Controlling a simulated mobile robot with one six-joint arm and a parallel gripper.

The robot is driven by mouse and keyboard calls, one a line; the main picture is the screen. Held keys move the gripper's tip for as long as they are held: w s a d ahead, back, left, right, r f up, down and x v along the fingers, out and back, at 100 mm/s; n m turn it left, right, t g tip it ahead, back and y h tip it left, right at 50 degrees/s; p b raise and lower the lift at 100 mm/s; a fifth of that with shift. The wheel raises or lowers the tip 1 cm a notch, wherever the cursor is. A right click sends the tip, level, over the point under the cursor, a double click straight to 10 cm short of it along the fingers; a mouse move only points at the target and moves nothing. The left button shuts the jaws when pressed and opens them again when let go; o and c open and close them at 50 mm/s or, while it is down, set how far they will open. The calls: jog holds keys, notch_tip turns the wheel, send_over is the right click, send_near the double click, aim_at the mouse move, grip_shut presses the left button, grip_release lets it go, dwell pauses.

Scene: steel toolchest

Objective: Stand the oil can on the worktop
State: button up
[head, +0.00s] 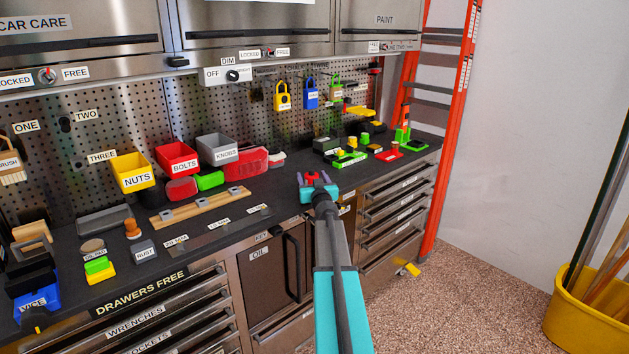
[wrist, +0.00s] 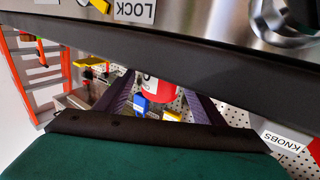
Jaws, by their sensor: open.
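My gripper (head: 313,177) is over the worktop (head: 270,192) near its front edge, and its jaws are open. In the wrist view a red rounded thing (wrist: 155,84) with a white label shows between the two dark fingers. It may be the oil can, but its full shape is hidden and I cannot tell whether the fingers touch it. A little red also shows at the gripper in the head view. Below the worktop, a steel door labelled OIL (head: 262,268) is shut. No other oil can is clearly visible.
A wooden rail (head: 200,207) and bins for nuts (head: 133,171), bolts (head: 177,159) and knobs (head: 218,149) are to the left. Green and yellow items (head: 349,158) stand behind to the right. Upper cabinets (head: 250,22) overhang the back. Bare worktop lies around my gripper.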

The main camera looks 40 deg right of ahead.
dwell(0.4)
jog(key=c, duration=1.3)
jog(key=shift+r, duration=0.2)
jog(key=shift+r+p, duration=0.4)
jog(key=shift+r, duration=1.25)
jog(key=b+v, duration=0.1)
jog(key=v, duration=0.4)
jog(key=s+d+r+b+v, duration=0.1)
jog(key=v, duration=0.4)
jog(key=d+b+v, duration=0.1)
jog(key=v, duration=0.4)
jog(key=shift+s+a+r, duration=0.15)
jog(key=shift+s+a, duration=0.1)
jog(key=shift+s, duration=0.25)
